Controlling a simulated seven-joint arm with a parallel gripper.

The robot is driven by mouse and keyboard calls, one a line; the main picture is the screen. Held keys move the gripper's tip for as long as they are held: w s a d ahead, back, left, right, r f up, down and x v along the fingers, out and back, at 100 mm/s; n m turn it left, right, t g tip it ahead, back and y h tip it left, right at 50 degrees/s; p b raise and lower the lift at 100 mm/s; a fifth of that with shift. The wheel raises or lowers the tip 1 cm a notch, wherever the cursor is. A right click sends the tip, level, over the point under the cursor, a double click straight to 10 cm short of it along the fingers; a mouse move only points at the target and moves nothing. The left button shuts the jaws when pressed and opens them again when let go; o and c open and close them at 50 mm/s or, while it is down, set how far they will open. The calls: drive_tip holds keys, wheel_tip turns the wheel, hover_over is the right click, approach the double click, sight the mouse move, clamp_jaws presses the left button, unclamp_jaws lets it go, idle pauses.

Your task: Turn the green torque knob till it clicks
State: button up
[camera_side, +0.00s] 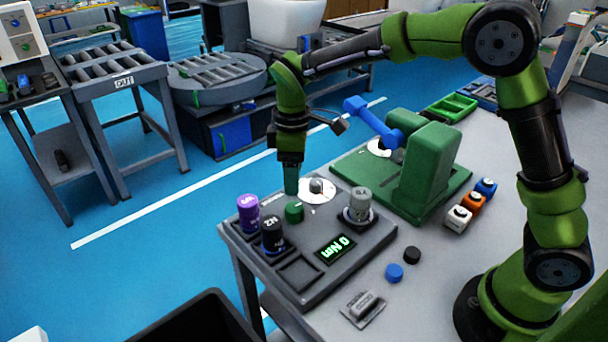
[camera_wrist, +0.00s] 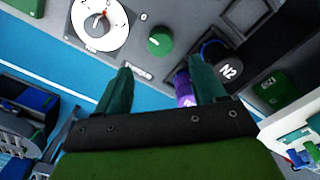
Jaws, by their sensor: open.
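The green torque knob (camera_side: 294,212) stands on the grey test panel (camera_side: 350,262), between the white dial (camera_side: 318,191) and the black N2 cylinder (camera_side: 272,236). In the wrist view the knob (camera_wrist: 160,40) lies beyond my fingertips, roughly centred between them. My gripper (camera_wrist: 160,80) is open and empty. In the side view my gripper (camera_side: 291,190) points down just above the knob; whether it touches the knob cannot be told there. The display (camera_side: 336,249) reads 0 Nm.
A purple cylinder (camera_side: 248,213) stands left of the black one, and a grey cylinder (camera_side: 358,205) stands on the panel's right. A green fixture with a blue lever (camera_side: 375,122) is behind. Blue (camera_side: 394,272) and black (camera_side: 412,254) caps lie to the right.

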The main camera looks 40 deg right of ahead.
sight(294, 207)
wheel_tip(294, 207, down, 9)
drive_tip(key=shift+f, duration=0.1)
idle(0.3)
drive_tip(key=c, duration=1.1)
drive_tip(key=shift+o, duration=0.2)
drive_tip(key=shift+m, duration=0.3)
drive_tip(key=m, duration=1.3)
